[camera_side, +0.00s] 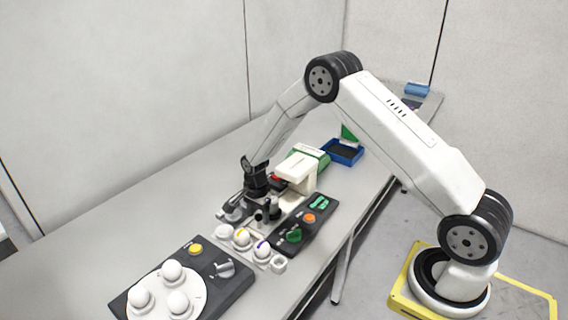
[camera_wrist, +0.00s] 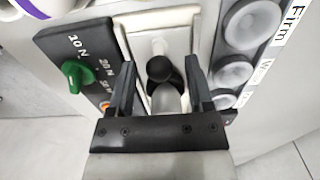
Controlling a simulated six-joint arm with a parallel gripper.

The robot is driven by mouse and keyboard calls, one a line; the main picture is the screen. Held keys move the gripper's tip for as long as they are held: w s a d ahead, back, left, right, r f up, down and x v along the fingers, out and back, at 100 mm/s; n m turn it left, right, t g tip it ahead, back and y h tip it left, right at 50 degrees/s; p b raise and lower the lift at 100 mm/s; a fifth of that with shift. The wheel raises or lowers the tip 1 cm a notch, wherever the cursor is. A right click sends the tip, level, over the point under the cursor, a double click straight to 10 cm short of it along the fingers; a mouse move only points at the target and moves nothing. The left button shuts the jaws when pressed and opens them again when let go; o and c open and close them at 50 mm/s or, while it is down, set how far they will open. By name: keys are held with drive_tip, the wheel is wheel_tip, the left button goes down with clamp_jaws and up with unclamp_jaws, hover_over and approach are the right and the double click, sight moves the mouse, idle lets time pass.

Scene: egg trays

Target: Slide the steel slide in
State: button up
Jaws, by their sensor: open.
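The steel slide (camera_wrist: 147,25) is a pale metal plate in a frame, seen in the wrist view. A black round knob (camera_wrist: 160,68) stands up from it, above a pale rounded shape. My gripper (camera_wrist: 158,75) is open, with one finger on each side of the knob and a visible gap to both. In the side view my gripper (camera_side: 257,194) is low over the test machine, at the left of its cream head (camera_side: 297,168). A dark upright post, probably the knob, shows just right of the fingers. The slide is largely hidden there.
A dark panel (camera_side: 317,213) with a green dial and orange button lies right of the slide. Another dark unit (camera_side: 208,263) holds eggs on a white disc. A blue bin (camera_side: 343,151) stands behind.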

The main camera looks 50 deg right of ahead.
sight(277, 200)
drive_tip(key=shift+f, duration=0.3)
drive_tip(key=shift+f, duration=0.4)
clamp_jaws()
drive_tip(key=shift+d, duration=4.45)
unclamp_jaws()
drive_tip(key=shift+r, duration=0.1)
drive_tip(key=shift+r, duration=2.95)
